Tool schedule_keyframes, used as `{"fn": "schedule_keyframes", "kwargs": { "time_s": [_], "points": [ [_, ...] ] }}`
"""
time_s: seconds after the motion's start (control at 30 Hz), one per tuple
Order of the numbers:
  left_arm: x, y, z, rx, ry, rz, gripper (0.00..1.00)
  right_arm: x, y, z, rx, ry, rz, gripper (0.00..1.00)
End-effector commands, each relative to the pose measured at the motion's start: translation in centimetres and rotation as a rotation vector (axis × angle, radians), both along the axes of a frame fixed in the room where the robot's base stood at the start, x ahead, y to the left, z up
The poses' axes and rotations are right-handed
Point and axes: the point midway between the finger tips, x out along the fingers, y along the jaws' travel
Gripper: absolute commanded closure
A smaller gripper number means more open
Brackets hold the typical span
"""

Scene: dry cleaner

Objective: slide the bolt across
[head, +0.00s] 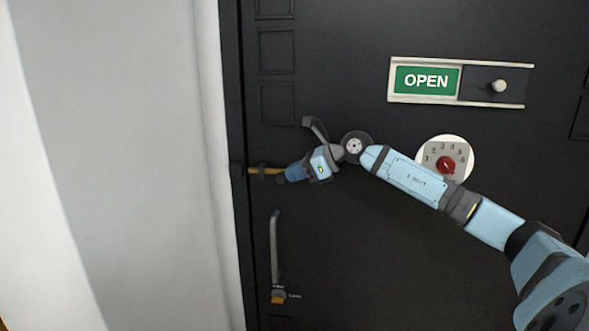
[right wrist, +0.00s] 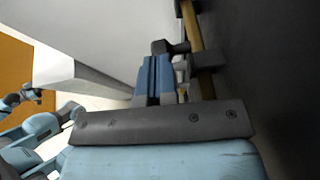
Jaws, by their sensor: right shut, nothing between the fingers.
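The bolt (head: 254,171) is a thin brass-coloured rod lying level near the left edge of the dark door. It passes a dark bracket (head: 262,171), and its left end reaches a dark keeper (head: 237,170) at the frame; I cannot tell whether it is inside. My right gripper (head: 282,179) is shut with nothing held, at the bolt's right end, and hides that part. In the right wrist view the rod (right wrist: 205,85) runs beside the closed blue fingers (right wrist: 162,47), close to a dark bracket (right wrist: 209,60). Contact is unclear. My left gripper is not clearly seen.
A lever handle (head: 275,250) stands upright below the bolt. A green OPEN sign (head: 426,81) with a sliding knob (head: 498,86) and a red dial (head: 446,165) are on the door to the right. A pale wall (head: 150,150) lies left of the frame.

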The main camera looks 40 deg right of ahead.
Motion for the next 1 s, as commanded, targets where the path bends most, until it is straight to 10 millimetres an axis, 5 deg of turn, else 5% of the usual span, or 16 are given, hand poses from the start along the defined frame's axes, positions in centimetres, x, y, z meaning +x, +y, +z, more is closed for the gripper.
{"fn": "schedule_keyframes", "kwargs": {
  "time_s": [0.37,0.7,1.0],
  "points": [
    [-0.1,0.0,-0.2,0.002,0.007,0.0,1.0,0.2,0.1,0.0,0.0,0.0,0.0,1.0],
    [-0.2,0.0,2.2,0.002,0.007,0.0,1.0,3.1,2.5,0.2,0.001,-0.001,0.001,1.0],
    [0.0,0.1,2.3,0.001,0.002,-0.001,1.0,3.4,2.7,-0.1,0.0,0.0,0.001,1.0]
  ]
}}
